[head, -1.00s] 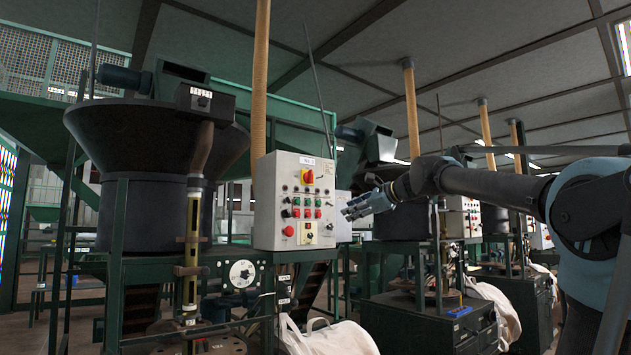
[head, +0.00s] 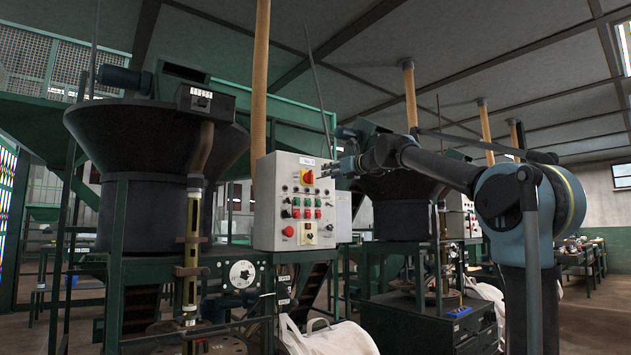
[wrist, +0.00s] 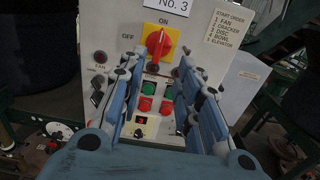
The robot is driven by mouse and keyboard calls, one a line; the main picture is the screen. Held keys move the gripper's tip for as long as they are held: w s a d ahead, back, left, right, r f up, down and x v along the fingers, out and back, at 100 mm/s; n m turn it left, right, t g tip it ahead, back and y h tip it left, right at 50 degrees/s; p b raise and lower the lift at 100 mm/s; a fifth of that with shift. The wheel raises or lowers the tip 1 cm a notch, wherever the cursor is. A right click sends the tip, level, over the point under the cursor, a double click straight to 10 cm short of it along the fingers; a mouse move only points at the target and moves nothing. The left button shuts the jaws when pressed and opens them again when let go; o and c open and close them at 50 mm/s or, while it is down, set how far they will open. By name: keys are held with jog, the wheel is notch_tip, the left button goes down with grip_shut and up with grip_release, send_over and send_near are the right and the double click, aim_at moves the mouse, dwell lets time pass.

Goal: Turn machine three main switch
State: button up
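The main switch is a red rotary knob on a yellow plate, high on the grey control panel (head: 293,225); it shows in the head view (head: 308,176) and the wrist view (wrist: 158,43). The panel carries a "No. 3" label. ON is printed above the knob and OFF to its left; the knob's exact angle is hard to tell. My gripper (head: 330,170) is just right of the knob in the head view. In the wrist view my gripper (wrist: 160,66) has its two blue fingers spread, empty, with the knob beyond and slightly above the gap between the tips.
Green and red push buttons (wrist: 148,96) sit below the switch, seen between my fingers. A dark hopper (head: 150,150) and green frame stand left of the panel. Another machine (head: 420,290) stands right.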

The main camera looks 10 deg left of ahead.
aim_at(310, 177)
jog(key=x, duration=1)
jog(key=shift+w+a, duration=0.25)
jog(key=shift+w, duration=0.05)
grip_shut()
